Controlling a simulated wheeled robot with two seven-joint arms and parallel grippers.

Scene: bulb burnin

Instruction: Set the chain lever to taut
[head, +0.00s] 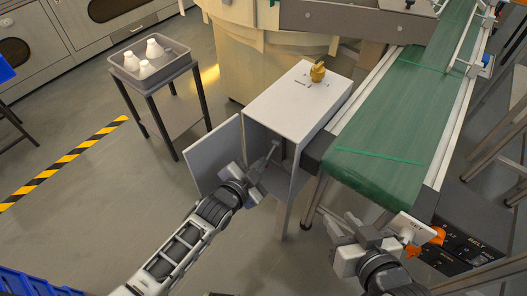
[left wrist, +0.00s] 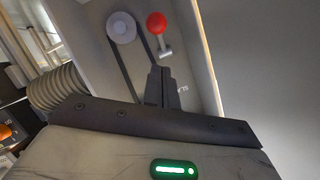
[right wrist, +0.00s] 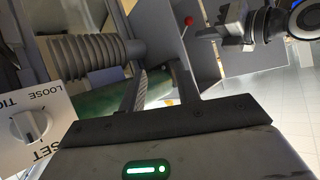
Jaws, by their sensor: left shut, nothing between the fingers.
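The chain lever has a red ball knob (left wrist: 156,23) on a short grey arm. In the left wrist view it stands inside the open cabinet, beside a round grey pulley (left wrist: 121,27) with a dark chain or belt. A red knob (right wrist: 188,21) also shows in the right wrist view. My left gripper (left wrist: 160,82) is shut and empty, just below the lever in its wrist view; I cannot tell whether it touches. In the head view it is at the cabinet opening (head: 256,188). My right gripper (right wrist: 160,88) is open and empty, right of the cabinet. A label is partly hidden.
The white cabinet (head: 300,97) has its door (head: 213,160) open to the left and a yellow knob (head: 317,71) on top. A green conveyor (head: 395,115) runs at the right. A white dial panel (right wrist: 30,125) is near my right gripper. A bulb tray (head: 178,66) stands back left.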

